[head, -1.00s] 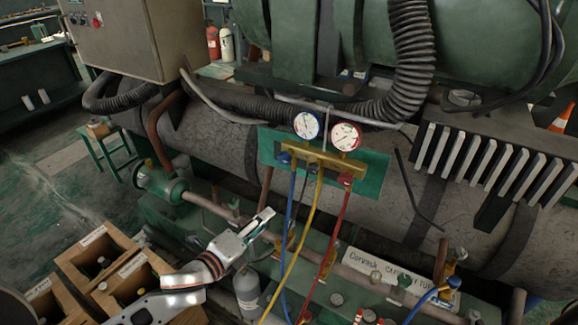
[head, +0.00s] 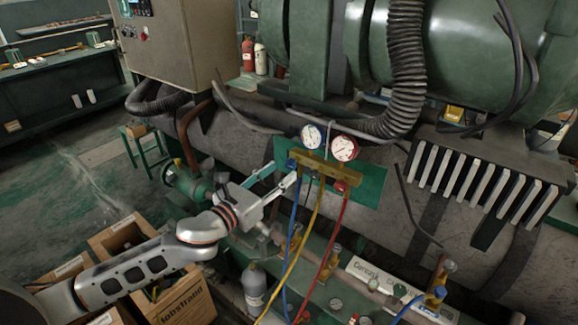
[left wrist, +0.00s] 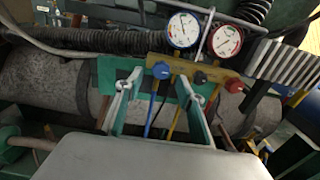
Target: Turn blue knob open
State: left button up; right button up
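The blue knob (head: 291,163) sits at the left end of the brass manifold (head: 325,168), under the blue-rimmed gauge (head: 312,136). It also shows in the left wrist view (left wrist: 161,70), above a blue hose. My left gripper (head: 284,171) is open, with its fingertips close to the knob. In the left wrist view the two fingers (left wrist: 159,80) stand apart, one to each side of the knob's line; I cannot tell whether they touch it. A red knob (head: 340,187) is at the manifold's right end. My right gripper is not in view.
Blue, yellow (head: 305,240) and red hoses hang below the manifold. A green panel (head: 372,187) is behind it. A red-rimmed gauge (head: 344,148) is beside the blue one. Brass valves (head: 331,258) stand below right.

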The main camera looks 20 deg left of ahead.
aim_at(289, 167)
pick_arm(q)
jog(key=x, duration=0.5)
jog(key=shift+s, duration=0.1)
grip_shut()
